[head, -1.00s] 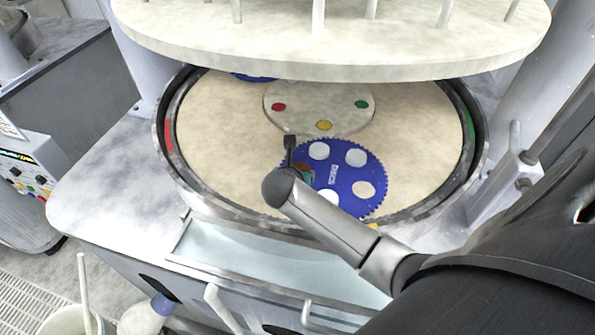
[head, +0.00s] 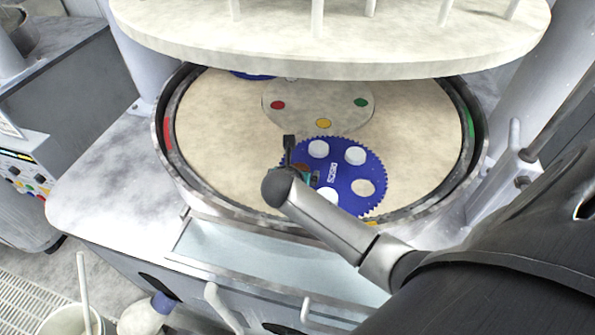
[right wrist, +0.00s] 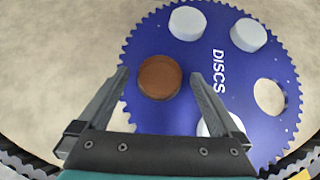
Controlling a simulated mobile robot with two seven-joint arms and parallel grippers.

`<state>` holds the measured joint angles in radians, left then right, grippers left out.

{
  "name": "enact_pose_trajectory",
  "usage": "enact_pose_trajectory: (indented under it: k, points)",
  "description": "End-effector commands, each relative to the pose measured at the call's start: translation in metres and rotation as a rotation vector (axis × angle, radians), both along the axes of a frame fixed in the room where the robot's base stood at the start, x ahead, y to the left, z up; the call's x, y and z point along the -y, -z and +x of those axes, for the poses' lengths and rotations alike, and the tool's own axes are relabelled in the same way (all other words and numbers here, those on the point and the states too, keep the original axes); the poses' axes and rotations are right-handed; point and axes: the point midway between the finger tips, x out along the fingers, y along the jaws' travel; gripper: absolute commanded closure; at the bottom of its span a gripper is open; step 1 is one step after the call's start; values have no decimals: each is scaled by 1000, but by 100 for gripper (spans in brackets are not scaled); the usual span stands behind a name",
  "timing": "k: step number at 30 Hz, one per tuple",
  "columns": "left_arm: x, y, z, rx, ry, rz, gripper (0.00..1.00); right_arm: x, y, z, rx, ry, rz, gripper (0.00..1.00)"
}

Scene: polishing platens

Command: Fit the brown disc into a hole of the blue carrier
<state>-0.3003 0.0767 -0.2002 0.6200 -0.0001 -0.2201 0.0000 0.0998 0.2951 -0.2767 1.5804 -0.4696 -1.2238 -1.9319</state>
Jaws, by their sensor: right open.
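The blue toothed carrier (head: 345,190) lies flat on the beige platen. In the right wrist view the carrier (right wrist: 222,105) has several holes in a ring. The brown disc (right wrist: 160,77) sits at one hole position, its side wall showing about as high as the white discs' sides; its lower edge is not clear. In the head view it is mostly hidden behind my right gripper (head: 303,164). My right gripper (right wrist: 158,76) is open, one finger on each side of the brown disc, with gaps visible. My left gripper is not in view.
White discs (right wrist: 188,23) fill other carrier holes. One hole (right wrist: 270,97) shows bare beige platen. A pale round hub (head: 320,103) with coloured dots lies behind the carrier. A large upper plate (head: 330,58) overhangs the back. A dark rim (head: 172,165) surrounds the platen.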

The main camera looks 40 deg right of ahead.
Motion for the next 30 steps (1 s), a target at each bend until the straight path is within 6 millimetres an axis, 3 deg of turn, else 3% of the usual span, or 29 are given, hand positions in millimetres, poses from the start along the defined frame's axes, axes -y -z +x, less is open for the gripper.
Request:
enact_pose_trajectory:
  k: [11, 30]
  points:
    - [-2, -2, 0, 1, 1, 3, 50, -10, -12, -10, 0, -1, 1, 0]
    - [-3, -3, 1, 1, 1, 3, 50, -68, -82, -65, 2, -2, 2, 0]
